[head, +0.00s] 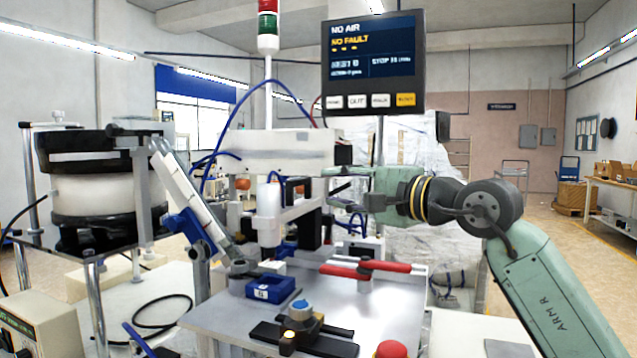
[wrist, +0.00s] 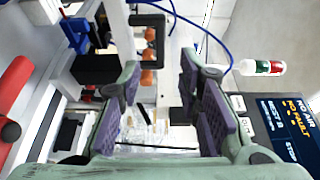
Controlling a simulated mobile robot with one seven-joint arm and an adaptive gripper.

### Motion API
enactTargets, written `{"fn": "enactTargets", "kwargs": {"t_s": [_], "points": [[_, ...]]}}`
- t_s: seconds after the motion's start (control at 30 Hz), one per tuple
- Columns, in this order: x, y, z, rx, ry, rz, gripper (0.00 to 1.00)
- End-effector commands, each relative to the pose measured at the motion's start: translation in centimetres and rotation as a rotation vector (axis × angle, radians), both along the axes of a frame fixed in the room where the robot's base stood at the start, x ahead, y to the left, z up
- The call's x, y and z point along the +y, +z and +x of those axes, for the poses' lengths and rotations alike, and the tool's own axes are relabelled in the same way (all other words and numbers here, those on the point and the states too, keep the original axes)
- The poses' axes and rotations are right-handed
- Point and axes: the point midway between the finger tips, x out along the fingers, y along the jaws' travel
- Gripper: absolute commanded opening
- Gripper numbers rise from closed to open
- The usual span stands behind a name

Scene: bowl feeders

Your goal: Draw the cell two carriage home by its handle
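A black loop-shaped handle (wrist: 160,40) stands ahead of my gripper in the wrist view, with orange round things showing through it. It appears to belong to the carriage, a black and white unit (head: 300,192) under the white beam in the head view; the exact join is hard to tell. My gripper (wrist: 165,98) is open and empty, its purple-padded fingers apart. In the head view my gripper (head: 345,181) is level with the unit and to its right, apart from the handle. No cell number is readable on the carriage.
Red crossed handles (head: 385,267), a blue block (head: 272,287) and a blue-topped knob (head: 299,308) sit on the metal plate (head: 215,318) below. A screen (head: 373,62) reading "NO AIR" and "NO FAULT" hangs above. A bowl feeder (head: 95,190) stands left. Blue hoses loop near the white beam (head: 270,150).

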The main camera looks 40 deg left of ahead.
Motion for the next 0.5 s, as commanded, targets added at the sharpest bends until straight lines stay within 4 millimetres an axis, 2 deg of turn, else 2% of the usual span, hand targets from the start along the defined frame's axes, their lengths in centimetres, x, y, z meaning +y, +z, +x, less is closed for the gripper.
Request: {"fn": "enactTargets", "kwargs": {"t_s": [0.17, 0.5], "points": [[0.9, 0.1, 0.4, -0.005, -0.006, -0.005, 0.32], [7.1, 0.3, 1.2, -0.003, -0.002, -0.002, 0.32]]}}
